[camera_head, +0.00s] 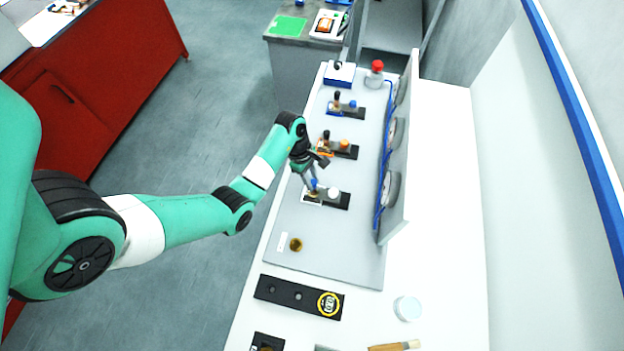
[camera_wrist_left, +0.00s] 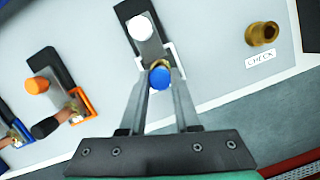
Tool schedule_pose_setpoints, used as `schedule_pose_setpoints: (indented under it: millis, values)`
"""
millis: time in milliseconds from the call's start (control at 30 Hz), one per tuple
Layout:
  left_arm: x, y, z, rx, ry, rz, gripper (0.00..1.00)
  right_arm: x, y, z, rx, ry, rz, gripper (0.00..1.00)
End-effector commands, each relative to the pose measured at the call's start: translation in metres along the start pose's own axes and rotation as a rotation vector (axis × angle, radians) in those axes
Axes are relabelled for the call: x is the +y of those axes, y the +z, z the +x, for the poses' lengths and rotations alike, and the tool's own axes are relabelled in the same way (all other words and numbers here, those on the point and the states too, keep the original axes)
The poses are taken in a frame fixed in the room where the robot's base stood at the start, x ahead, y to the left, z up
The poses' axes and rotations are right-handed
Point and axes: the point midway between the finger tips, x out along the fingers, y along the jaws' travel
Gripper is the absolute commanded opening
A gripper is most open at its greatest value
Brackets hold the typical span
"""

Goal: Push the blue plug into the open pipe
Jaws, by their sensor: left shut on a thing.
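The blue plug (camera_wrist_left: 160,77) sits between the two fingers of my left gripper (camera_wrist_left: 160,86). A small brass rim shows just behind the plug, at the end of a black block (camera_wrist_left: 152,47) with a white round cap (camera_wrist_left: 140,27). I cannot tell how deep the plug sits in it. In the head view my left gripper (camera_head: 313,187) points down at the same block (camera_head: 341,201), with the blue plug (camera_head: 314,183) at its tips. A brass pipe (camera_wrist_left: 262,33) with an open-looking end stands beside the CHECK label; it also shows in the head view (camera_head: 296,244). My right gripper is not seen.
Two more black blocks carry other plugs: an orange cap (camera_head: 344,143) and a blue cap (camera_head: 353,104). An upright panel (camera_head: 402,160) with blue tubing stands to the right. A black plate (camera_head: 275,289) lies at the front. The grey board around the brass pipe is clear.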

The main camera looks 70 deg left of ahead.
Motion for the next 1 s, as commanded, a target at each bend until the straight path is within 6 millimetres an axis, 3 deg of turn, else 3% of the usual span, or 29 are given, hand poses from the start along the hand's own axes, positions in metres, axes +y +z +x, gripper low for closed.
schedule_pose_setpoints:
  millis: [33, 233, 567, 667, 867, 900, 1000]
  values:
    - [0.0, 0.0, 0.001, 0.0, 0.0, 0.0, 0.32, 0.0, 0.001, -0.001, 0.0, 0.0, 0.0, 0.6]
    - [0.0, 0.0, 0.0, 0.0, 0.0, 0.0, 0.66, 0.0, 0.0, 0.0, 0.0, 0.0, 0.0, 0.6]
    - [0.0, 0.0, -0.004, 0.0, 0.001, 0.0, 0.66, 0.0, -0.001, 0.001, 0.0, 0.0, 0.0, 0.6]
    - [0.001, 0.001, -0.017, 0.0, 0.004, 0.0, 0.66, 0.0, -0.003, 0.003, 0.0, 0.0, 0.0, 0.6]
    - [0.001, 0.001, -0.065, 0.0, 0.006, 0.001, 0.66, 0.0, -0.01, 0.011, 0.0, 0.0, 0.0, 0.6]
    - [0.0, 0.003, -0.081, 0.0, 0.002, -0.001, 0.66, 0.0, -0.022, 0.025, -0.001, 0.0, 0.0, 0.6]
    - [0.0, 0.003, -0.099, 0.0, 0.0, -0.002, 0.66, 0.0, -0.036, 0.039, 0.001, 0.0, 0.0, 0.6]
